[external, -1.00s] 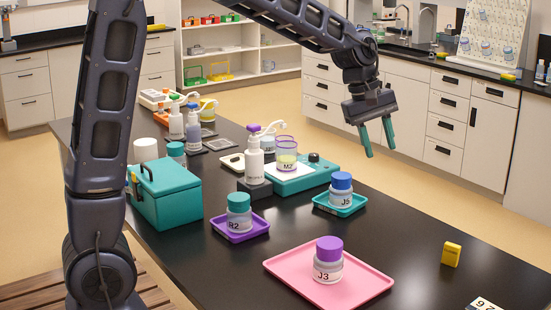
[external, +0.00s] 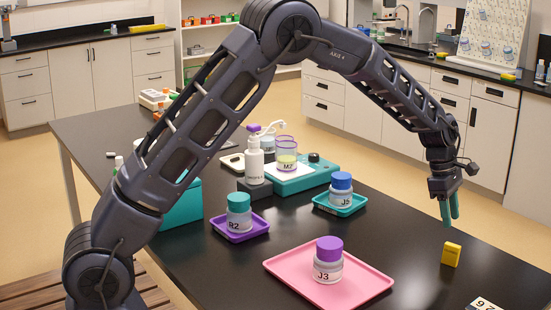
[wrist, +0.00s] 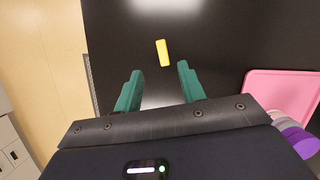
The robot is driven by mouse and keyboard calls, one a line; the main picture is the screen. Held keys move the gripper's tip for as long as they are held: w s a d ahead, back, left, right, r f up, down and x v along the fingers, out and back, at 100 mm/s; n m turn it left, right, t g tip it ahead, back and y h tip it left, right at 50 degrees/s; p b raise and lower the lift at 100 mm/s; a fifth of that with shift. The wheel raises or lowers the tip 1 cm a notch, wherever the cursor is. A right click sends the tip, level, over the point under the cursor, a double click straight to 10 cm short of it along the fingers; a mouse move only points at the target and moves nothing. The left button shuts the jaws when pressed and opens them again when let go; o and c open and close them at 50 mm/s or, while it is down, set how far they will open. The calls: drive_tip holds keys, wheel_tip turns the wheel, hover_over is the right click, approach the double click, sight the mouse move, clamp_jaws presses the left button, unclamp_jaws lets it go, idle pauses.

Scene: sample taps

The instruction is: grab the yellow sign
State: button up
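The yellow sign (external: 451,254) is a small upright block on the black table, near its right side. In the wrist view the yellow sign (wrist: 163,53) lies ahead of the fingertips, a little right of the middle of the gap. My gripper (external: 449,219) hangs fingers down above and just behind the sign, apart from it. In the wrist view its two teal fingers (wrist: 158,75) are spread with nothing between them, so it is open and empty.
A pink tray (external: 280,267) with a purple-lidded jar J3 (external: 328,262) stands left of the sign. A teal tray (external: 325,209) with a blue-lidded jar (external: 341,188) is farther back. A white numbered card (external: 484,304) lies at the front edge. Bare table surrounds the sign.

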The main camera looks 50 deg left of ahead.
sight(453, 244)
drive_tip(key=x, duration=1)
drive_tip(key=shift+s+d+f, duration=0.15)
drive_tip(key=shift+s+f, duration=0.05)
drive_tip(key=shift+f, duration=0.15)
drive_tip(key=shift+c, duration=0.2)
clamp_jaws()
